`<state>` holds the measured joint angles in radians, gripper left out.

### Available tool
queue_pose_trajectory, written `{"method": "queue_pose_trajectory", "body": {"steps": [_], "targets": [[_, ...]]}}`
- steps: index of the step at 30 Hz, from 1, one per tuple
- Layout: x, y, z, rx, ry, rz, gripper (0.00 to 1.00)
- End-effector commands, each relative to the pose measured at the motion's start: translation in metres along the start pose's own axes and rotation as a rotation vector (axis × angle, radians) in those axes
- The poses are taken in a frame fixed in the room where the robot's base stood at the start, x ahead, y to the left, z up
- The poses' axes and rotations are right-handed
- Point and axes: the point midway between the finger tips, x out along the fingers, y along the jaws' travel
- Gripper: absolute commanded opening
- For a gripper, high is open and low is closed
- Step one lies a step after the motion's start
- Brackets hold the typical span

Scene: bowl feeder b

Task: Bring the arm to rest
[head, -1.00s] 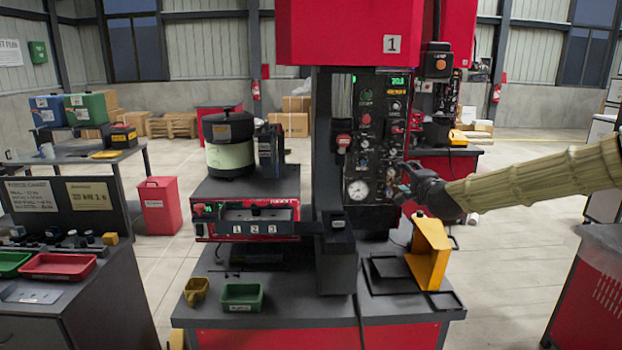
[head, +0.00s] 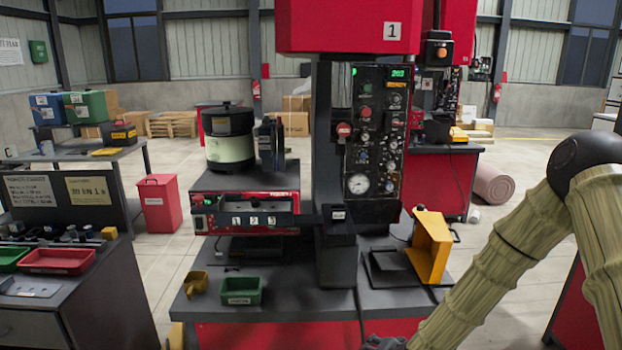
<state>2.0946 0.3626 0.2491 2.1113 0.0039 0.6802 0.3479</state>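My arm, in a ribbed tan sleeve, is bent at the right of the head view, with its dark elbow joint high and its forearm sloping down to the left. My gripper (head: 385,343) is at the bottom edge, mostly cut off by the frame, so its fingers cannot be made out. The red and black machine marked 1 (head: 340,150) stands in the middle. Its control panel (head: 378,130) with knobs, a gauge and a green display is fully in view. My arm appears apart from the panel.
The bowl feeder (head: 229,138) stands left of the machine's column. A green bin (head: 241,291), a small yellow scoop (head: 196,283) and a yellow bracket (head: 430,246) are on the machine's bench (head: 290,298). A side table with red tray (head: 60,260) stands left. Open floor lies behind right.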

Motion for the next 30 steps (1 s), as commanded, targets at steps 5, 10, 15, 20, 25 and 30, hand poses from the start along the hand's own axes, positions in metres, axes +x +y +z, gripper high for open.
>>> {"method": "queue_pose_trajectory", "body": {"steps": [5, 10, 15, 20, 25, 30], "targets": [[-0.002, 0.072, 0.081, -0.124, -0.116, 0.108, 0.51], [-0.019, 0.14, 0.15, -0.245, -0.233, 0.203, 0.51], [-0.052, 0.207, 0.214, -0.371, -0.364, 0.295, 0.51], [-0.092, 0.265, 0.265, -0.486, -0.491, 0.371, 0.51], [-0.128, 0.301, 0.299, -0.573, -0.591, 0.423, 0.51], [-0.144, 0.315, 0.31, -0.607, -0.632, 0.443, 0.51]]}}
